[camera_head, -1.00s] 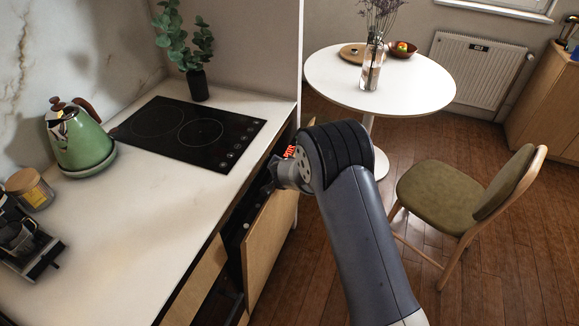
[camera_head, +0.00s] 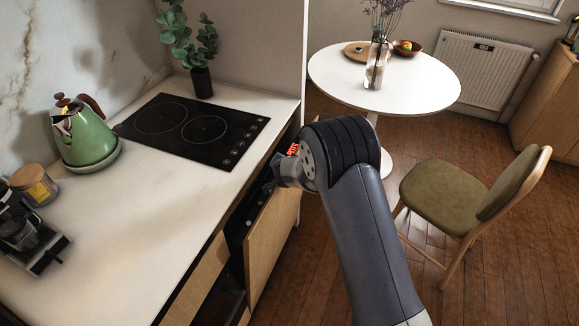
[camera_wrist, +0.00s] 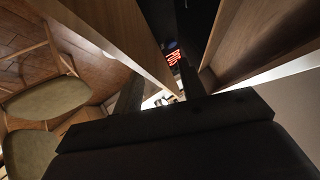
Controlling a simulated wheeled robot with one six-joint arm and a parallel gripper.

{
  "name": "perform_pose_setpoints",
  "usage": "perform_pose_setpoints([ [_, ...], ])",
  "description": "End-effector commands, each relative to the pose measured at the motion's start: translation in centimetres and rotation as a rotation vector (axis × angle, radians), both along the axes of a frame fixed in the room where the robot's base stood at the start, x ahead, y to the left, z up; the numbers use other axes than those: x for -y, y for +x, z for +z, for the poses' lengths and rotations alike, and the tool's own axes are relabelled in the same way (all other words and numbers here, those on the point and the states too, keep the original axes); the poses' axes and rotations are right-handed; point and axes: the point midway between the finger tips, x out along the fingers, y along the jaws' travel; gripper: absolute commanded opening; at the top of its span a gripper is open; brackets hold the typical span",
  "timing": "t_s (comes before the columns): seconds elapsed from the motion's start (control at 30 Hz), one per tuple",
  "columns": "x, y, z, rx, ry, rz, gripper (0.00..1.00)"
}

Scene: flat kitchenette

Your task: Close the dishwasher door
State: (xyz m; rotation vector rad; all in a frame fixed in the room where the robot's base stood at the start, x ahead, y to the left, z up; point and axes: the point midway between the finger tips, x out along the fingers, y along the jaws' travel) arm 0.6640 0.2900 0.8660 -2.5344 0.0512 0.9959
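The dishwasher door (camera_head: 268,245), a light wooden panel, stands partly open below the counter in the head view, leaning out from the dark interior. My gripper (camera_head: 284,172) is at the door's upper edge near the counter front, partly hidden by my own wrist. In the wrist view, the door panel (camera_wrist: 115,32) rises on the left, and my gripper's two dark fingers (camera_wrist: 160,90) are spread apart with nothing clearly held between them. I cannot tell whether a finger touches the door. A red lit display (camera_wrist: 174,56) shows beyond the fingers.
The worktop (camera_head: 130,215) carries a black hob (camera_head: 190,130), a green kettle (camera_head: 85,140) and a jar (camera_head: 35,184). A chair (camera_head: 450,195) and a round white table (camera_head: 425,85) stand to the right. Wooden floor (camera_head: 500,280) is clear at lower right.

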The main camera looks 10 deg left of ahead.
Motion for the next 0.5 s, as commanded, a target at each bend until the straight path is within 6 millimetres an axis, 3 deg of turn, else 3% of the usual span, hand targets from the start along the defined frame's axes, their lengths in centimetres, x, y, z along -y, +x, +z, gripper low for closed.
perform_pose_setpoints([
  [0.5, 0.8, -6.2, 5.5, 0.000, 0.001, 0.002, 0.39],
])
